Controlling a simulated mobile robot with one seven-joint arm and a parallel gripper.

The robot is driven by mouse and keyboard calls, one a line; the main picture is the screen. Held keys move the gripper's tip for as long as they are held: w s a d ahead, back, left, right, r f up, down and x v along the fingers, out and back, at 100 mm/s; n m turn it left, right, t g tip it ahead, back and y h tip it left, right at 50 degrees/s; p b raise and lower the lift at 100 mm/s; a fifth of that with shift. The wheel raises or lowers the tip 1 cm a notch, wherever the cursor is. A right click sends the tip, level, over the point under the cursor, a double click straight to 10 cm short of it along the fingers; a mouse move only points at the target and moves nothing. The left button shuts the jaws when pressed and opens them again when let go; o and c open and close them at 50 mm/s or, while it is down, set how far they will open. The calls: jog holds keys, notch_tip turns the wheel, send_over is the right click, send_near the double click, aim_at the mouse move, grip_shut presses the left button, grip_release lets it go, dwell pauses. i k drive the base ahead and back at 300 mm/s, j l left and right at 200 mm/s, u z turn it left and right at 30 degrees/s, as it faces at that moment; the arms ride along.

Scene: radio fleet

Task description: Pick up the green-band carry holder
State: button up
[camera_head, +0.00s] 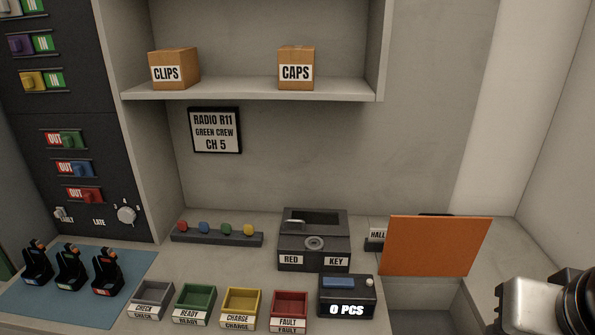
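Three black carry holders stand upright in a row on a blue mat (135,265) at the lower left: a left one (37,266), a middle one (70,270) and a right one (107,274). My arm shows as a grey and black part at the lower right, far from the holders. My gripper's fingers are not in view.
Grey, green (195,298), yellow and red trays line the counter front right of the mat. A counter box reading "0 PCS" (346,296), a black key box (313,240) and an orange panel (436,246) stand farther right. A dark switch panel (80,150) rises behind the mat.

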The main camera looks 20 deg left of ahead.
aim_at(76, 269)
jog(key=u, duration=2.55)
jog(key=i+j, duration=1.95)
jog(key=i+j+z, duration=0.25)
jog(key=z, duration=0.15)
jog(key=i+j+z, duration=0.2)
jog(key=j+z, duration=0.2)
jog(key=z, duration=0.75)
